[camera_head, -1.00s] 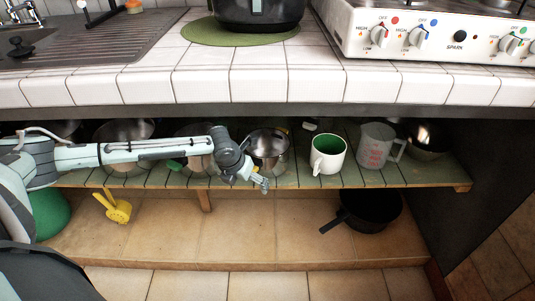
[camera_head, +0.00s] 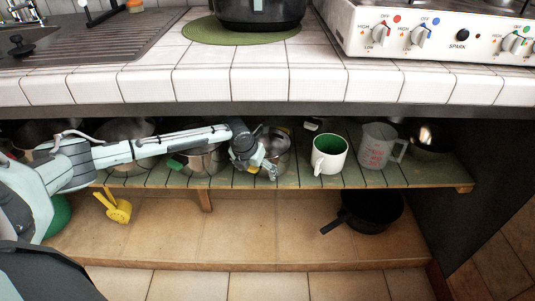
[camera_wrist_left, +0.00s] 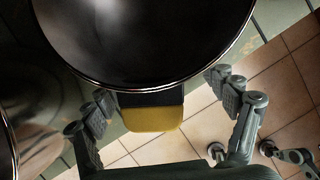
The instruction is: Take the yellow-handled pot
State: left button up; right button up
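The yellow-handled pot (camera_head: 281,148) is a steel pot standing on the green slatted shelf, and its near side is partly covered by my left gripper in the head view. In the left wrist view the dark inside of the pot (camera_wrist_left: 145,35) fills the top. Its short yellow and black handle (camera_wrist_left: 150,115) points toward my palm. My left gripper (camera_head: 266,172) is at the shelf's front edge. Its fingers (camera_wrist_left: 163,92) are spread on either side of the handle, with gaps on both sides. My right gripper is not in view.
A green-handled pot (camera_head: 203,160) stands left of it, under my left forearm. A white mug (camera_head: 328,163), a measuring cup (camera_head: 377,152) and a steel bowl (camera_head: 428,138) stand to the right. The counter (camera_head: 200,85) overhangs the shelf. A black pan (camera_head: 372,209) sits below.

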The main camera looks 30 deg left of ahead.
pick_arm(q)
jog(key=c, duration=1.7)
grip_shut()
jog(key=shift+r, duration=0.15)
